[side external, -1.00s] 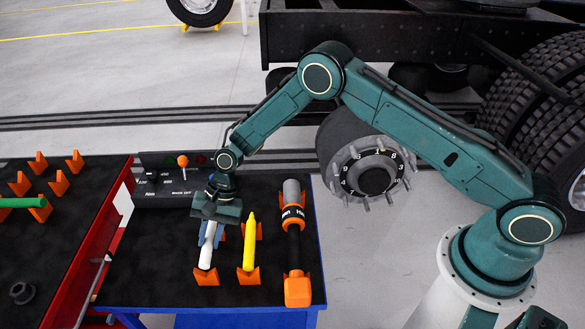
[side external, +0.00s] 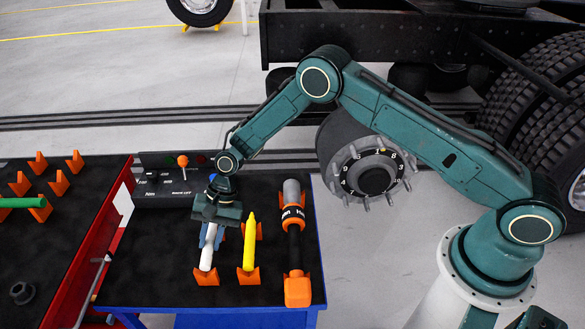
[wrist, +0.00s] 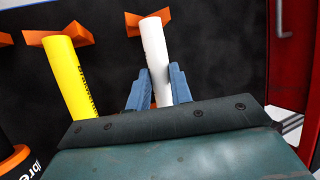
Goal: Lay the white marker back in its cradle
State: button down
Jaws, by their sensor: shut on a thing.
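A yellow marker (side external: 249,250) lies in orange cradles just to the right. Beyond it is an orange and black tool (side external: 294,245). A control box (side external: 165,185) with an orange-knobbed lever stands at the back. A red-edged cart (side external: 60,250) stands to the left.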

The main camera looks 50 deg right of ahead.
jog(key=shift+f, duration=0.2)
jog(key=c, duration=1.2)
grip_release()
jog(key=shift+o, duration=0.2)
jog(key=shift+d+r, duration=0.1)
jog(key=shift+r, duration=0.05)
jog(key=v, duration=1.3)
jog(key=shift+d+r, duration=0.15)
jog(key=shift+r, duration=0.05)
